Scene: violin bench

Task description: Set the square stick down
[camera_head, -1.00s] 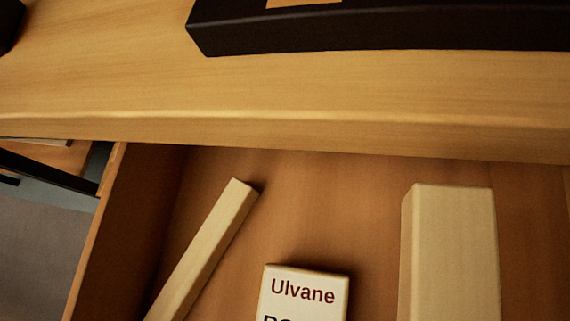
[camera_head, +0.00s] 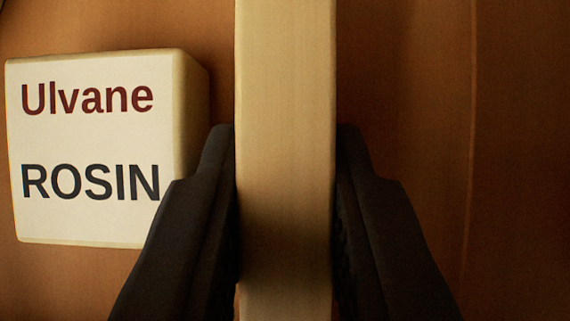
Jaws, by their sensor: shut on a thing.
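A pale square stick (camera_head: 285,75) runs up and down the middle of the view, its upper end beyond the top edge. My gripper (camera_head: 286,150) has its two dark fingers shut on the stick, one along each side. The brown wooden drawer floor (camera_head: 405,60) lies beneath. I cannot tell whether the stick touches that floor or is held a little above it.
A white box marked Ulvane ROSIN (camera_head: 85,150) lies close to the left of the stick, with my left finger overlapping its lower right edge. The floor to the right of the stick looks bare.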

